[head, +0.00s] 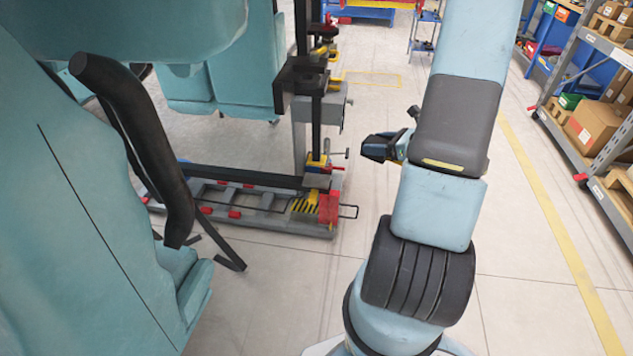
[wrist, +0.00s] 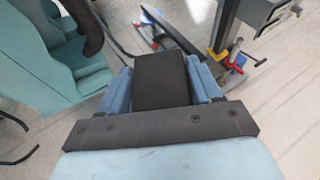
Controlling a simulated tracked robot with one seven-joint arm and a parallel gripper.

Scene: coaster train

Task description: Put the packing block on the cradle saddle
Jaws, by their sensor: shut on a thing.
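The packing block (wrist: 162,82) is a dark, flat-faced block between the two blue fingers of my gripper (wrist: 163,88) in the wrist view. The gripper is shut on it and holds it in the air. In the head view my gripper (head: 378,148) points left, right of the grey cradle frame (head: 270,215) and apart from it. I cannot make out the block clearly there. The cradle carries dark beams and a post, with a small grey pad (head: 316,182) near a yellow-and-red clamp. I cannot tell for sure which part is the saddle.
Teal coaster seats (head: 85,200) with a black restraint bar (head: 140,140) fill the left. Shelves with boxes (head: 595,120) stand at the right. The floor between cradle and my arm is clear.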

